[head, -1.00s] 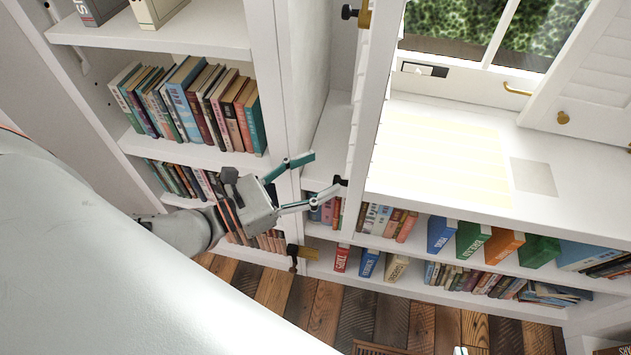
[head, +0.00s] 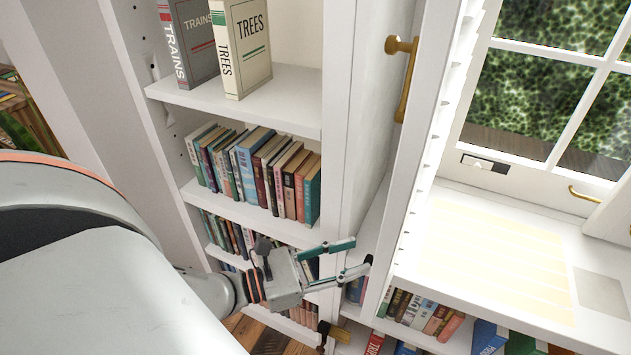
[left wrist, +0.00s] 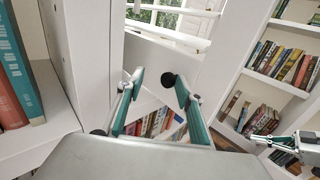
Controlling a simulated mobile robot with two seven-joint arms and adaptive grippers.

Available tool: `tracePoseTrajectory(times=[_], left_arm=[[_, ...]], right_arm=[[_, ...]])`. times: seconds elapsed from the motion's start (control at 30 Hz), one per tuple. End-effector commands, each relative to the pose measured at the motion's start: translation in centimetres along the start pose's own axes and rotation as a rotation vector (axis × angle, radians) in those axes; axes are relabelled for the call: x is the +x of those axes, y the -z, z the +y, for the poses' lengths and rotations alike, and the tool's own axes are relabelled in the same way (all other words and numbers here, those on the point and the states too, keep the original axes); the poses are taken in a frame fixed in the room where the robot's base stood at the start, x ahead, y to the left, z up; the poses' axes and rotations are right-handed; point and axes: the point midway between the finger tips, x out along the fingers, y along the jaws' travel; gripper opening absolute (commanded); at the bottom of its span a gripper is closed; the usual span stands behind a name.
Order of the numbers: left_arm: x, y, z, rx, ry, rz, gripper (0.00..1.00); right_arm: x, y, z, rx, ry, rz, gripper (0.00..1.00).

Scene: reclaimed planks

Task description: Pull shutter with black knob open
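The white louvered shutter (head: 437,150) stands nearly edge-on to the head view, in front of the window. Its black knob (left wrist: 168,80) shows in the left wrist view on the white panel, beyond my fingers and nearer the right-hand one. A dark spot by a fingertip in the head view (head: 368,259) looks like this knob. My left gripper (head: 360,256) is open, its two teal fingers spread, with nothing clearly held. Contact with the knob cannot be told. What looks like my right gripper (left wrist: 262,132) shows at the right of the left wrist view, its opening unclear.
A white bookcase (head: 270,110) with several books stands close behind and left of my left gripper. A brass handle (head: 408,80) sticks out above. The white window sill (head: 480,240) lies right of the shutter, with books (head: 425,310) below it.

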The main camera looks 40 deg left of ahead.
Motion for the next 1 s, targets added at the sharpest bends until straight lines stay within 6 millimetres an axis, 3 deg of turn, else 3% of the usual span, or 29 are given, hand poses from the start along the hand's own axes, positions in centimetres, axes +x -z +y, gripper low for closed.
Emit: tracePoseTrajectory(times=[0.3,0.5,1.0], left_arm=[[-6.3,0.2,-0.6,-0.001,0.012,0.011,0.35],[-8.7,0.2,-0.7,-0.001,0.015,0.009,0.35],[-9.6,0.1,-0.8,-0.003,0.015,0.006,0.35]], right_arm=[[0.0,0.1,0.0,0.002,-0.001,0.001,0.00],[0.0,0.1,0.0,0.002,-0.001,0.001,0.00],[0.0,0.1,0.0,0.002,-0.001,0.001,0.00]])
